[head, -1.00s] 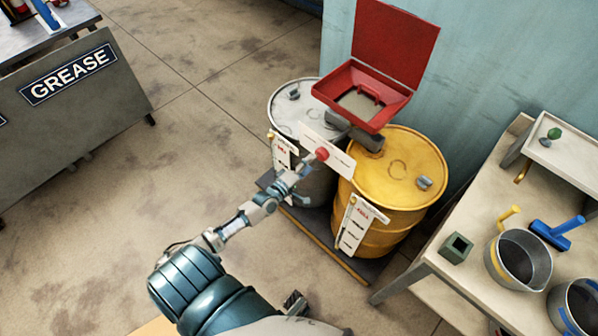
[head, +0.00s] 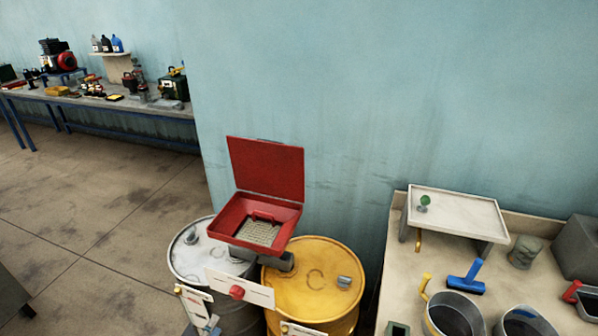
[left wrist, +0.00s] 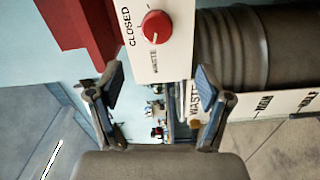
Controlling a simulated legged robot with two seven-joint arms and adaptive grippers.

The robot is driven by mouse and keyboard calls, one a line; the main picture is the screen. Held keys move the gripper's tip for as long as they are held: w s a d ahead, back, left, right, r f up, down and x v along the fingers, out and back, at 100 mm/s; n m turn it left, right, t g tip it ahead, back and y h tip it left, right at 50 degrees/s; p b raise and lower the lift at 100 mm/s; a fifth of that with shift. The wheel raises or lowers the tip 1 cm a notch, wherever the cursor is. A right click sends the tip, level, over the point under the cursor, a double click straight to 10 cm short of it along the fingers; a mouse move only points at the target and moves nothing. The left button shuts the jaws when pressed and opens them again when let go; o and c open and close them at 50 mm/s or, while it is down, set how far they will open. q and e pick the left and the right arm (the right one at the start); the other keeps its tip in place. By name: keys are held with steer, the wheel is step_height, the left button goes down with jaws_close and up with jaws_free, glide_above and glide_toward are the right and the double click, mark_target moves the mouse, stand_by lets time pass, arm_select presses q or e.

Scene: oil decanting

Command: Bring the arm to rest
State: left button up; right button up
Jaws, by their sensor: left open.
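My left gripper (left wrist: 160,75) is open and empty in the left wrist view, its two fingers spread apart. A red knob (left wrist: 156,27) on a white panel (left wrist: 170,55) marked CLOSED lies beyond the fingertips, not between them. The head view shows the same knob (head: 237,292) on its panel in front of the drums. Only a small part of my left gripper (head: 208,326) shows at the bottom edge of the head view; most of the arm is out of frame. My right gripper is not in view.
A red funnel box (head: 256,220) with a raised lid sits over a grey-white drum (head: 190,258) and a yellow drum (head: 318,290). A bench (head: 400,290) at right holds pots, a blue-handled tool (head: 466,277) and a tray (head: 455,212). Open floor (head: 100,215) lies left.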

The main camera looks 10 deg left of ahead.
arm_select(q)
steer(key=s+d+f+m+g+p, duration=0.1)
steer(key=s+d+f+m+g, duration=0.35)
steer(key=f, duration=0.55)
steer(key=s+d+f+m+g+p, duration=0.2)
steer(key=s+d+f+m+g, duration=0.3)
steer(key=f, duration=0.5)
steer(key=s+d+f+m+g, duration=0.2)
steer(key=s+f, duration=0.1)
steer(key=s, duration=0.3)
steer(key=s+d+f+m+g+p, duration=0.1)
steer(key=s+d+f+m+g, duration=0.1)
steer(key=s, duration=0.5)
steer(key=s+d+f+m+g+y+p, duration=0.1)
steer(key=s+d+f+m+g, duration=0.1)
steer(key=s+f, duration=0.4)
steer(key=shift+s+d+f+m+g, duration=0.25)
steer(key=shift+s+d+m+g, duration=0.15)
steer(key=shift+m, duration=0.75)
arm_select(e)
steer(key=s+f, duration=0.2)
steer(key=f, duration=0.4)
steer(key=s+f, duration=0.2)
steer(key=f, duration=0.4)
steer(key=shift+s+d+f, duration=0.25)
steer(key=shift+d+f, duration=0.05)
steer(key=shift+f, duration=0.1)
